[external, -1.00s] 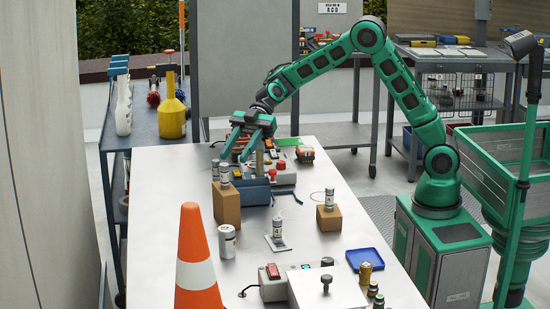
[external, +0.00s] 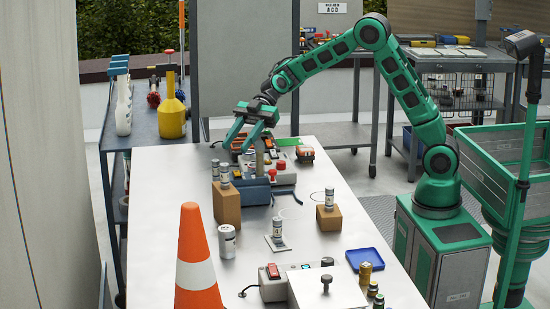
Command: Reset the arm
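My gripper (external: 238,148) is on the green arm over the far part of the white table (external: 165,215). It points down and to the left, with its two green fingers apart and nothing seen held between them. Below it stands a blue and grey device (external: 257,190) with a tan post (external: 260,158) and a red knob (external: 281,167). The fingertips are above and behind this device in the picture; their exact gap to it cannot be told.
White cans stand on two brown blocks (external: 227,206) (external: 329,219), on a small plate (external: 278,245) and on the table. An orange cone (external: 194,235) is at the front left. A blue tray (external: 364,253) lies at the right edge. The table's left part is clear.

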